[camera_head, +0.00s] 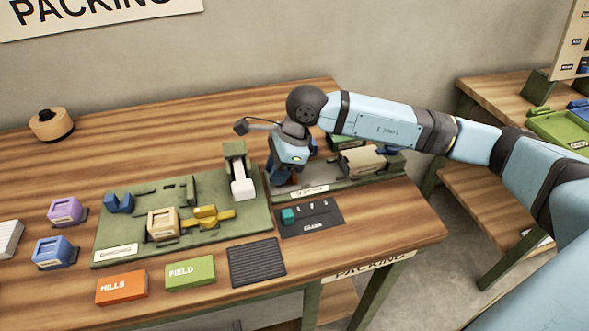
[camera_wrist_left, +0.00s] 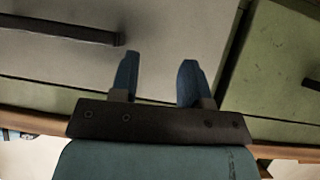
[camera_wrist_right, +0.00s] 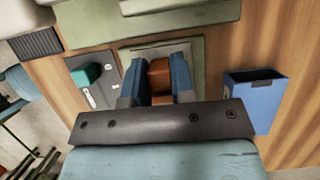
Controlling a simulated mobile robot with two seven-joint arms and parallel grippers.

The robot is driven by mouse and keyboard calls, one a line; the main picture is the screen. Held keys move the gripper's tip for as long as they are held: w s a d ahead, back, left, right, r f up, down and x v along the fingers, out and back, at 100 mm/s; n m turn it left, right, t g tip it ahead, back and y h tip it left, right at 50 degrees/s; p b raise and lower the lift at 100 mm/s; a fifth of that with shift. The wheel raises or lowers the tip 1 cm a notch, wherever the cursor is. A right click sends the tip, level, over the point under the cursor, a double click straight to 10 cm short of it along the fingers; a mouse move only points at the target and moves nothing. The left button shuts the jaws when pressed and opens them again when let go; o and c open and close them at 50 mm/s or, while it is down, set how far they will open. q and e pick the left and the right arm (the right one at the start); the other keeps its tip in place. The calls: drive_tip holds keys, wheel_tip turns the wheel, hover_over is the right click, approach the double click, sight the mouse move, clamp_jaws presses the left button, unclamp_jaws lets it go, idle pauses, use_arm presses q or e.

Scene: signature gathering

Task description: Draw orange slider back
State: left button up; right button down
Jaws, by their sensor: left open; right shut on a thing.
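The orange slider (camera_wrist_right: 160,76) shows brownish orange between the two blue fingers of my right gripper (camera_wrist_right: 160,84) in the right wrist view. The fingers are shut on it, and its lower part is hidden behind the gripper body. In the head view my right gripper (camera_head: 284,178) points down at the left end of the right green fixture (camera_head: 352,184), and the arm hides much of that spot. My left gripper (camera_wrist_left: 157,78) shows only in the left wrist view. It is open and empty, in front of grey and green drawer-like fronts.
A dark panel (camera_head: 320,223) with a teal block (camera_head: 288,215) lies in front of the right fixture. A left green board (camera_head: 120,245) carries blocks. Orange (camera_head: 122,287) and green (camera_head: 190,273) labelled blocks and a ribbed black pad (camera_head: 257,263) line the front edge. Bare wood lies behind.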

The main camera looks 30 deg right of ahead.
sight(299, 179)
drive_tip(key=c, duration=1.4)
unclamp_jaws()
drive_tip(key=shift+a, duration=0.1)
drive_tip(key=shift+o, duration=0.8)
drive_tip(key=shift+w+a, duration=0.1)
drive_tip(key=shift+a, duration=0.1)
drive_tip(key=shift+d+r, duration=0.1)
drive_tip(key=shift+d+r, duration=0.2)
drive_tip(key=shift+r, duration=0.1)
drive_tip(key=v, duration=1.3)
drive_tip(key=shift+p, duration=0.35)
drive_tip(key=shift+f, duration=0.1)
